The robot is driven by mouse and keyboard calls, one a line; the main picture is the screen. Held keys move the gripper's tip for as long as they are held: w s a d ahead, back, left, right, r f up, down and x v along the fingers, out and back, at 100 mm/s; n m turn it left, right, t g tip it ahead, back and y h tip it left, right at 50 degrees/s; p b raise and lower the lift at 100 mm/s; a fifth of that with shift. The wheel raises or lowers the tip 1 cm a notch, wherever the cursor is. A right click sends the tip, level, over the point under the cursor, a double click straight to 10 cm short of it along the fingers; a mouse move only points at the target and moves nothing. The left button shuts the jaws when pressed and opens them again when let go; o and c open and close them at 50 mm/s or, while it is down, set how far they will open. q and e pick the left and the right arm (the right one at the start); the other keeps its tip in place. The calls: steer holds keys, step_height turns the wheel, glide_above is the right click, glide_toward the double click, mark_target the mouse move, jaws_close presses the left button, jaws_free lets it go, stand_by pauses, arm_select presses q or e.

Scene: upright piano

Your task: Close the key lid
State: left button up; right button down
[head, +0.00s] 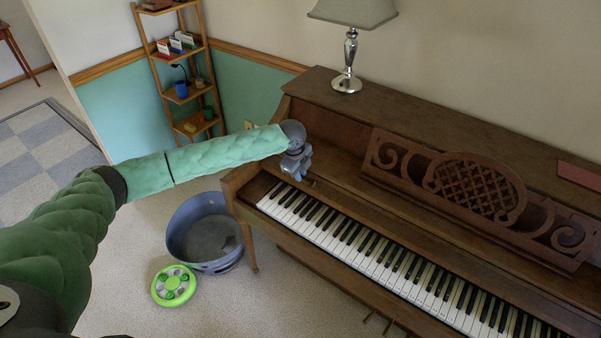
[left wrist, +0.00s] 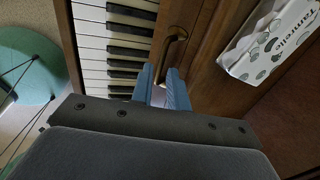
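The upright piano (head: 340,135) has its key lid (head: 345,195) open, with the row of keys (head: 400,265) exposed in front of it. A curved brass handle (left wrist: 174,42) is on the lid's wood beside the keys in the left wrist view. My left gripper (head: 295,172) is at the left end of the piano, over the lid's edge. In the left wrist view its two blue fingers (left wrist: 162,82) are apart, with the near end of the handle between their tips. Whether they touch the handle is unclear. My right gripper is out of view.
A carved music stand (head: 475,190) and a lamp (head: 347,65) are on the piano. A white printed item (left wrist: 268,42) lies beside the handle in the left wrist view. A blue-grey round bin (head: 205,235) and a green round toy (head: 174,286) are on the carpet. A shelf (head: 180,75) stands behind.

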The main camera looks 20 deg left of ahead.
arm_select(q)
steer(key=shift+w+f, duration=0.15)
steer(key=shift+f, duration=0.5)
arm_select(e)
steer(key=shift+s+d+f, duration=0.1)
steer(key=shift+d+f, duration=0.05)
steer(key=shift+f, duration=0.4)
arm_select(q)
jaws_close()
